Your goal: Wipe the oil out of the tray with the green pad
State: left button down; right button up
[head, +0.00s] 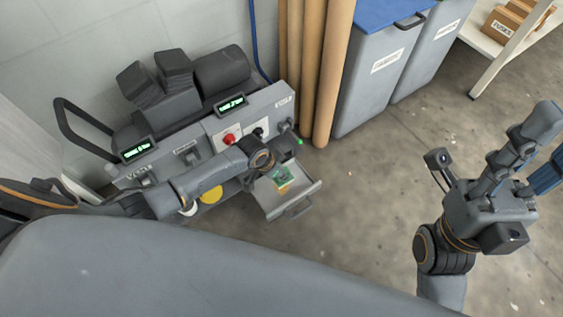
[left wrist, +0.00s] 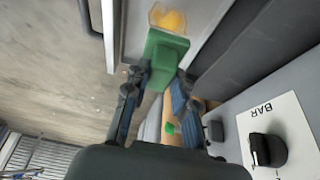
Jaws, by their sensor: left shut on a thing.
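The tray (head: 272,207) is a grey pulled-out drawer at the front of the press, with a handle on its front. My left gripper (head: 284,168) is over it, shut on the green pad (head: 282,175). In the left wrist view the green pad (left wrist: 165,58) is a block between the fingertips. A yellow-orange oil patch (left wrist: 168,18) shows just past the pad's far end; I cannot tell whether the pad touches the tray floor. My right gripper (head: 522,150) is raised at the right, away from the tray; its finger gap is not clear.
The press (head: 262,104) has a red button (head: 229,139) and lit displays above the tray. Brown tubes (head: 334,75) stand beside it, then grey bins (head: 372,88). A white shelf (head: 486,45) with boxes is at upper right. The middle floor is clear.

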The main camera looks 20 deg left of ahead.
pick_arm(q)
jog(key=shift+r+p, duration=1.25)
jog(key=shift+r, duration=0.15)
